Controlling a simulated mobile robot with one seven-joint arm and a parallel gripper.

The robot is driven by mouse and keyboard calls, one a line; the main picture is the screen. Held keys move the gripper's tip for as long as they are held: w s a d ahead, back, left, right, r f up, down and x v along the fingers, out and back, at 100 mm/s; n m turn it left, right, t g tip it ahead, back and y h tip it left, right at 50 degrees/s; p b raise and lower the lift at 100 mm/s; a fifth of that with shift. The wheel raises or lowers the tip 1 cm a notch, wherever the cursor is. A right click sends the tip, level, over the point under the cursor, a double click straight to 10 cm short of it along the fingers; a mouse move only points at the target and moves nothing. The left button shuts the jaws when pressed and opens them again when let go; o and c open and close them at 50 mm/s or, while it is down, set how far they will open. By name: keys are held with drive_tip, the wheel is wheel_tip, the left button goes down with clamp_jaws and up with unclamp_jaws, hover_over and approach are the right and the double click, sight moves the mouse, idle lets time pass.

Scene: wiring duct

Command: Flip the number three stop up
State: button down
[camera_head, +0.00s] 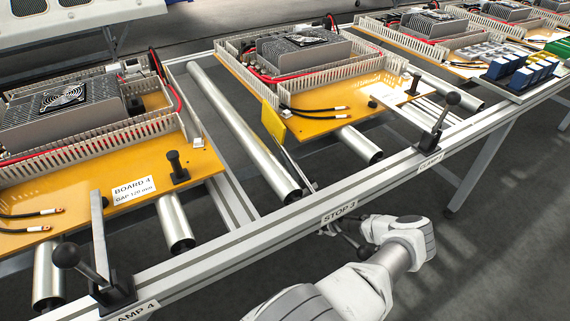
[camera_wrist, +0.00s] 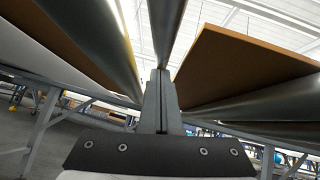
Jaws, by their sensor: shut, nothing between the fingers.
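Stop 3 has a yellow plate (camera_head: 273,123) on a thin grey arm that runs from the front rail, near the "STOP 3" label (camera_head: 340,213), to the left front corner of the middle board. From this angle I cannot tell whether it is raised or lowered. My gripper (camera_head: 328,230) is low at the front rail, just under the label, partly hidden by my white wrist. In the wrist view my gripper (camera_wrist: 160,76) is shut and empty, its fingers pointing up below metal rollers (camera_wrist: 165,25). I cannot make out the yellow plate there.
The middle board (camera_head: 330,95) and Board 4 (camera_head: 130,215) rest on rollers, with a bare roller (camera_head: 240,130) between them. Black-knobbed clamp levers stand at right (camera_head: 440,120) and lower left (camera_head: 85,265). The floor in front of the rail is clear.

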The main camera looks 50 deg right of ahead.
drive_tip(key=shift+r, duration=0.75)
drive_tip(key=s+d+f+b, duration=0.1)
drive_tip(key=s+f+b, duration=0.3)
drive_tip(key=f+b, duration=0.4)
wheel_tip(320, 180, down, 5)
drive_tip(key=shift+r, duration=0.1)
drive_tip(key=shift+s, duration=0.15)
